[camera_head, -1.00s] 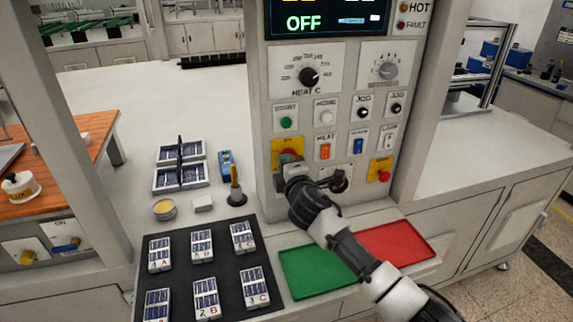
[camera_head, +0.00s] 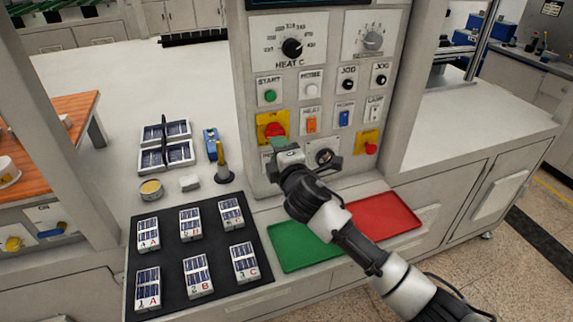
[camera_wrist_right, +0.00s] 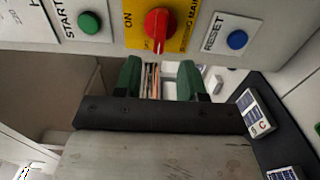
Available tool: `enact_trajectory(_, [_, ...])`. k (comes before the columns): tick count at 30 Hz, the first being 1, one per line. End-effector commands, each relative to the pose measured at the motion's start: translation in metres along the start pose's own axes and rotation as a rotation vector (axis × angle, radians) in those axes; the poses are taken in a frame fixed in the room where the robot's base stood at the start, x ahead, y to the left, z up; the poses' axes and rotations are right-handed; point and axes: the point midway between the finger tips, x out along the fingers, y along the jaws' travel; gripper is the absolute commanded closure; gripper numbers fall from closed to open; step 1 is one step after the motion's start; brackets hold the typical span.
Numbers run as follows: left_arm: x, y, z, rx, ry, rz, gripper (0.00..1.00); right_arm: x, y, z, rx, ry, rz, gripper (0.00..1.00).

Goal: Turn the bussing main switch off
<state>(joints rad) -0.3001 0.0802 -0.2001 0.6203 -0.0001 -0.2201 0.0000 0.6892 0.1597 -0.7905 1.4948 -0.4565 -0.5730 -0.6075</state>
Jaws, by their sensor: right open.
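The bussing main switch is a red rotary knob (camera_head: 273,129) on a yellow plate on the panel front. It also shows at the top of the wrist view (camera_wrist_right: 160,24), with "ON" printed on its plate. Which mark the knob points to is not clear. My right gripper (camera_head: 286,146) is just below the knob in the head view and hides part of the panel there. In the wrist view its green fingers (camera_wrist_right: 158,78) are apart with nothing held, and the knob is beyond their tips. My left gripper is not in view.
A blue reset button (camera_wrist_right: 237,39) and a green start button (camera_wrist_right: 88,22) flank the switch. A red stop button (camera_head: 370,148) is to the right. Green (camera_head: 300,246) and red (camera_head: 405,222) trays lie below. A black mat (camera_head: 215,275) holds several cells.

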Motion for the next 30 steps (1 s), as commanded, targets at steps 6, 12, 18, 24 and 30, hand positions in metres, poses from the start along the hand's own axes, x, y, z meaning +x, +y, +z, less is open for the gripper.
enact_trajectory(6, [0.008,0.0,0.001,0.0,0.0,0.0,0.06,-0.035,-0.002,0.0,-0.001,0.001,0.0,0.6])
enact_trajectory(12, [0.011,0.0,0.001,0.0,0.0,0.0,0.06,-0.05,-0.001,0.0,0.0,0.0,0.0,0.6])
enact_trajectory(18, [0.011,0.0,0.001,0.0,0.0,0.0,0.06,-0.053,-0.001,0.0,-0.001,-0.001,-0.001,0.6])
enact_trajectory(24, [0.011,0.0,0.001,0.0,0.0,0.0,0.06,-0.053,0.0,0.0,-0.001,-0.001,-0.001,0.6])
enact_trajectory(30, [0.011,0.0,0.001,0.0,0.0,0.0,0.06,-0.06,-0.01,0.002,0.048,-0.015,-0.027,0.6])
